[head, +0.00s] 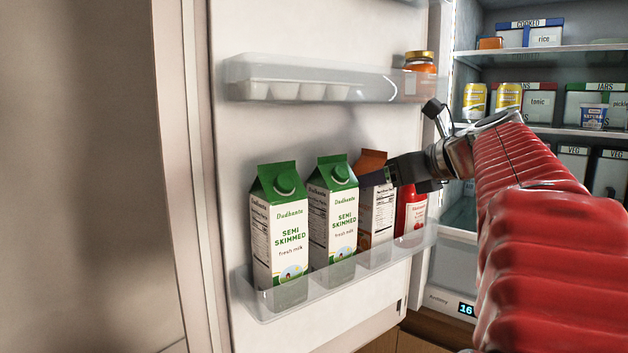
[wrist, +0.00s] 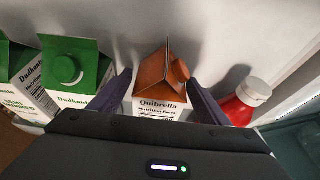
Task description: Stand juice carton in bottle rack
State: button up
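The juice carton (head: 380,212), white with an orange-brown gable top, stands upright in the lower door rack (head: 345,283). In the wrist view the carton (wrist: 161,80) shows the name Quibrella and an orange cap. My gripper (head: 375,180) is at the upper part of the carton and hides some of it in the head view. In the wrist view my gripper (wrist: 157,98) is open, one dark finger on each side of the carton, with gaps visible between fingers and carton. Whether either finger touches it lower down is hidden.
Two green-topped milk cartons (head: 278,225) (head: 333,215) stand left of the juice carton. A red bottle (head: 412,212) stands close on its right. Fridge shelves (head: 550,50) are at the right.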

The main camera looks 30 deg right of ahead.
jog(key=shift+o, duration=0.2)
jog(key=shift+r, duration=0.1)
jog(key=shift+s, duration=0.1)
jog(key=v, duration=1.2)
dwell(0.6)
